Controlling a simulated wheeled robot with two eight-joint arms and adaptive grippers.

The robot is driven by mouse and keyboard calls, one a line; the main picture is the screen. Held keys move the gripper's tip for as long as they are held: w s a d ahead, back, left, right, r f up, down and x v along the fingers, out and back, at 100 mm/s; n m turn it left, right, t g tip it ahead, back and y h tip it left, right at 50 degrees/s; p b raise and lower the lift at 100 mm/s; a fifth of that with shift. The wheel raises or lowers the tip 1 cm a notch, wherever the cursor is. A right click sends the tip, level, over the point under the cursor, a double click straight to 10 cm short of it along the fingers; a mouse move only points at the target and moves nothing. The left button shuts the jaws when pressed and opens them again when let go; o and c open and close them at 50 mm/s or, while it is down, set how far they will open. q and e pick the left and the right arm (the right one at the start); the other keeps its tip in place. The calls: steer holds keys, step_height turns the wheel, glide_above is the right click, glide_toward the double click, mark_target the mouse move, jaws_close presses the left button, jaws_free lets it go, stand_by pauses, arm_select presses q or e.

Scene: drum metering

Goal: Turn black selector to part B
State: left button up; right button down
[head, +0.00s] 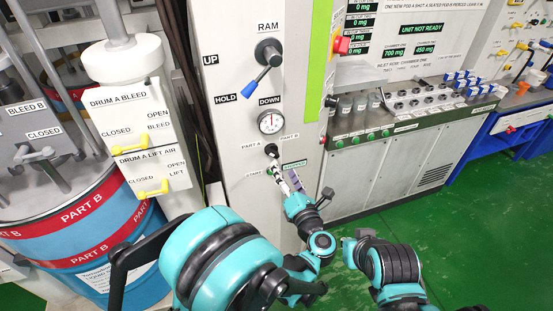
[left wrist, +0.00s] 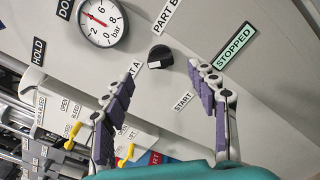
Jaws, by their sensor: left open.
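The black selector (head: 271,150) is a small round knob on the grey cabinet front, below the gauge. PART A (head: 251,145) is to its left and PART B (head: 289,136) to its upper right. In the left wrist view the selector (left wrist: 159,56) shows a white mark on the side nearer the partly hidden PART A label. My left gripper (head: 285,181) is just below the selector, its fingers toward the panel. In the left wrist view its open fingers (left wrist: 160,75) are spread with nothing between them, and the selector lies just beyond the tips. My right gripper is not in view.
A dial gauge (head: 271,122) and a blue-tipped RAM lever (head: 262,75) are above the selector. A START label (head: 254,173) and a STOPPED sign (head: 294,163) are close to my left fingers. Drum A valve boxes (head: 133,115) with yellow handles stand left. Green floor is clear at right.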

mark_target(276, 154)
arm_select(q)
steer(key=b+x, duration=0.1)
steer(key=x, duration=0.6)
steer(key=shift+w+a+f, duration=0.1)
steer(key=shift+w+a, duration=0.05)
steer(key=shift+w, duration=0.15)
steer(key=c, duration=1.2)
